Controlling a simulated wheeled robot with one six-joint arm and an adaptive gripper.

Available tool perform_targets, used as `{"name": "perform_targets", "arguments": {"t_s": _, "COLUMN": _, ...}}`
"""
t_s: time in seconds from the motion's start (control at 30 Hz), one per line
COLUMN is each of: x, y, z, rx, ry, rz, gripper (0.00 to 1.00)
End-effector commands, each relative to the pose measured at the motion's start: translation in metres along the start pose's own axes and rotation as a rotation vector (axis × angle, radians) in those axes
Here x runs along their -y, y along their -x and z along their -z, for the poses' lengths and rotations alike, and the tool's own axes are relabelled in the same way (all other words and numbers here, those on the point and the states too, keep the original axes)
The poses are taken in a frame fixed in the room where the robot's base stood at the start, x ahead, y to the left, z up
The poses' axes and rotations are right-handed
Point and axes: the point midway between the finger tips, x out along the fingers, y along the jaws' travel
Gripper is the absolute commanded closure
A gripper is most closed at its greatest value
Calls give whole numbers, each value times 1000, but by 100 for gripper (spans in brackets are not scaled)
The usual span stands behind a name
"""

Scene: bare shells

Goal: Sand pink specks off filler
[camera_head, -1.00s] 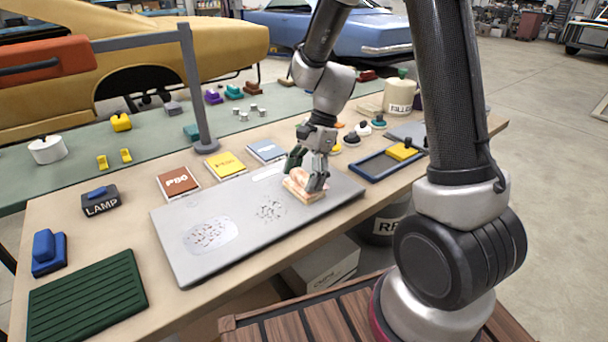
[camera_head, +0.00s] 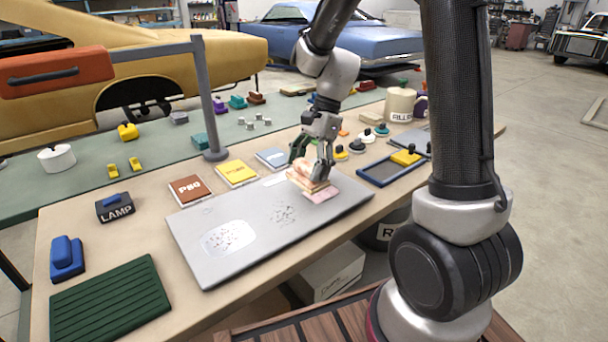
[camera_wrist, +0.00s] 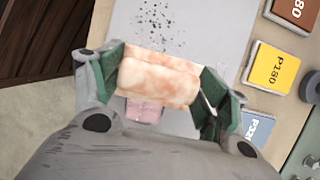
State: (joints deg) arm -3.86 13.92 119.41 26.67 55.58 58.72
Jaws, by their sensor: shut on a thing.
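My gripper (camera_head: 310,166) is shut on a tan block with pinkish-orange blotches (camera_head: 305,182), over the right part of a grey panel (camera_head: 255,253). In the wrist view the block (camera_wrist: 158,78) sits between the two green-padded fingers. A pink patch (camera_head: 323,194) on the panel shows partly from under the block; it also shows in the wrist view (camera_wrist: 143,112). Whether the block touches it, I cannot tell. A pale filler patch with dark specks (camera_head: 230,238) is at the panel's left. Bare dark specks (camera_head: 284,213) lie mid-panel.
Brown (camera_head: 188,190), yellow (camera_head: 236,173) and blue-grey (camera_head: 271,158) sandpaper pads line the panel's back edge. A blue-framed tray (camera_head: 375,172) is at right. A lamp box (camera_head: 115,207), blue block (camera_head: 66,258) and green ribbed mat (camera_head: 110,300) stand left.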

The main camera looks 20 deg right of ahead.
Motion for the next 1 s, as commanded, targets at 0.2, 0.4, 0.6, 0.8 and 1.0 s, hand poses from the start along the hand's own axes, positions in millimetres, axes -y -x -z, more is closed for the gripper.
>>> {"name": "perform_targets", "arguments": {"t_s": 0.2, "x": -2, "y": 20, "z": -2, "rx": 1, "ry": 1, "rz": 1, "gripper": 51}}
{"name": "perform_targets", "arguments": {"t_s": 0.4, "x": -3, "y": 25, "z": -2, "rx": 0, "ry": 1, "rz": 0, "gripper": 51}}
{"name": "perform_targets", "arguments": {"t_s": 0.6, "x": -3, "y": 25, "z": -2, "rx": 0, "ry": 2, "rz": -1, "gripper": 51}}
{"name": "perform_targets", "arguments": {"t_s": 0.8, "x": -3, "y": 24, "z": -2, "rx": 0, "ry": 2, "rz": -1, "gripper": 51}}
{"name": "perform_targets", "arguments": {"t_s": 1.0, "x": -3, "y": 24, "z": -2, "rx": 0, "ry": 2, "rz": -1, "gripper": 51}}
